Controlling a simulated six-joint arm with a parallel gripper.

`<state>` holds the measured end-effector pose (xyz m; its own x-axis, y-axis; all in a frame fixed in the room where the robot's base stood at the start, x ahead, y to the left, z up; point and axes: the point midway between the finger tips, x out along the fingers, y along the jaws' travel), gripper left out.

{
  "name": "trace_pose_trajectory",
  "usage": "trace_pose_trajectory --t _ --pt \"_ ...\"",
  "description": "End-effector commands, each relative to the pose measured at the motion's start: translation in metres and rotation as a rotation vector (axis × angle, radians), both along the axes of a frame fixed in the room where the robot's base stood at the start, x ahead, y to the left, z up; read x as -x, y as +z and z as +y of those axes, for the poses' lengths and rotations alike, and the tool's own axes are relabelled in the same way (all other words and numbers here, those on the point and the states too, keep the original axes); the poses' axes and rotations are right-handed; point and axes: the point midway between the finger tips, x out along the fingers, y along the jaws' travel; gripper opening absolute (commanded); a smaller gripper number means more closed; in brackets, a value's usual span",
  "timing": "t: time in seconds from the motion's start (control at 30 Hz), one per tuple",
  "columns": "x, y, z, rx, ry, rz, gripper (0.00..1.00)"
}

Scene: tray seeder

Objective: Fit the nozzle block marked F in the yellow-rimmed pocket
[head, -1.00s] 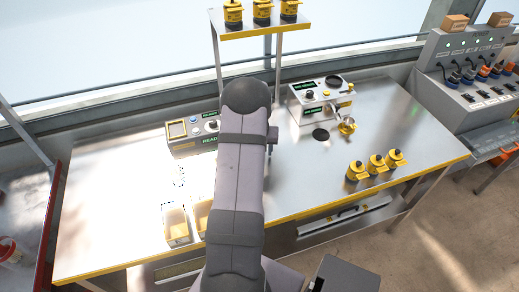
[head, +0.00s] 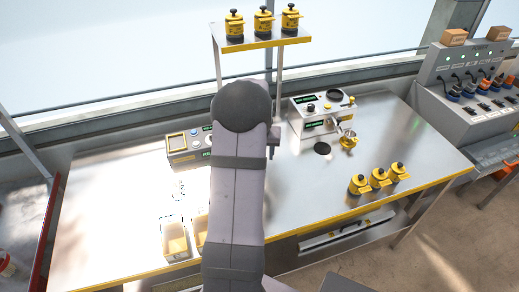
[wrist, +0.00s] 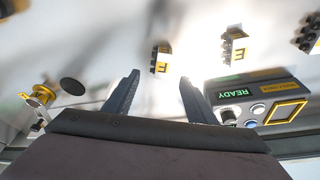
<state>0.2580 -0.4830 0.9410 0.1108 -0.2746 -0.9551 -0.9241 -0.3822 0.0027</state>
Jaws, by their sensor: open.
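In the wrist view, my gripper (wrist: 158,88) is open, its two dark fingers apart with nothing between them. A small dark block with a yellow-edged white label (wrist: 160,64) lies beyond the fingertips; its letter looks like F, but it is small and blurred. A similar block (wrist: 235,48), whose letter looks like E, lies to its right. The yellow-rimmed pocket (wrist: 286,112) is on the grey READY unit at the right, apart from the fingers. There, my arm hides my gripper.
Another dark block (wrist: 310,34) lies at the wrist view's right edge. In the head view, a cream-coloured bin (head: 176,242) stands at the front left. A second machine (head: 320,112) and several yellow-black pots (head: 379,178) are to the right. The table's right middle is mostly clear.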

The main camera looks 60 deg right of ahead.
Motion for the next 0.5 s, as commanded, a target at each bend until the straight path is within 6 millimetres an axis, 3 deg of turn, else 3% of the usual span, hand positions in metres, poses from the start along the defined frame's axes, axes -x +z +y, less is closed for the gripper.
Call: trace_pose_trajectory --t 0.2,0.5 --pt "0.003 0.028 0.008 0.002 0.0 -0.001 0.51" --pt "0.005 0.042 0.013 0.0 0.0 0.0 0.51"
